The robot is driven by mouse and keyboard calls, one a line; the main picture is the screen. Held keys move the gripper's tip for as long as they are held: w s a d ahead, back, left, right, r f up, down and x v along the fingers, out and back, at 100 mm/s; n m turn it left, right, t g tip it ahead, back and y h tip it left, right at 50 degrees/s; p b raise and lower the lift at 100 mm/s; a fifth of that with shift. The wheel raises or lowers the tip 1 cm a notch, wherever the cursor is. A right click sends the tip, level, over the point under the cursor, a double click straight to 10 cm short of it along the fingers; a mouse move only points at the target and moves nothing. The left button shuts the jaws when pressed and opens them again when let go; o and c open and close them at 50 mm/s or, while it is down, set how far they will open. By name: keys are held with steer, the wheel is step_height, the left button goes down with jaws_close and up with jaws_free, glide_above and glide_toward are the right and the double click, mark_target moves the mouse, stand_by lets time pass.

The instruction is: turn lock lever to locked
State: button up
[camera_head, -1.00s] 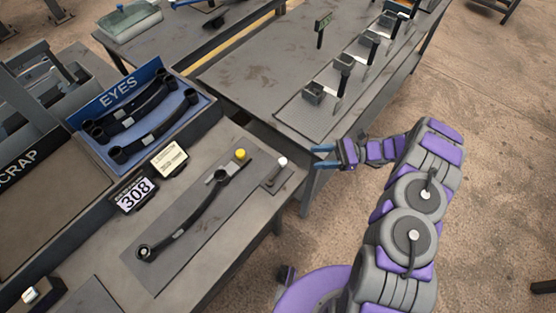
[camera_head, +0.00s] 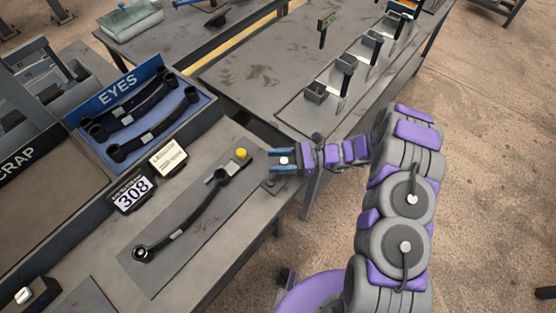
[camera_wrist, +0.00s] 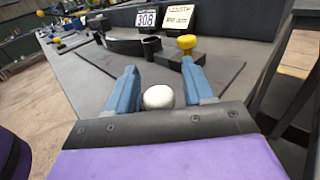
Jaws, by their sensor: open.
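The lock lever's white knob (camera_head: 284,160) is at the right end of the bench top. In the wrist view the white knob (camera_wrist: 158,97) sits between the two blue fingers, close to the palm. My gripper (camera_head: 281,161) is open around the knob, with a finger on each side; whether either finger touches it I cannot tell. The rest of the lever is mostly hidden by the gripper. A dark bar with round ends (camera_head: 190,218) lies on a grey plate, beside a yellow knob (camera_head: 241,154), which also shows in the wrist view (camera_wrist: 186,42).
A blue tray marked EYES (camera_head: 203,104) holds dark bars behind the plate. A 308 display (camera_head: 133,194) and a cream label (camera_head: 168,159) stand near it. A second table (camera_head: 250,80) with a row of small holders stands beyond a narrow gap.

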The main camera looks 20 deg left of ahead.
jaws_close()
stand_by(0.5)
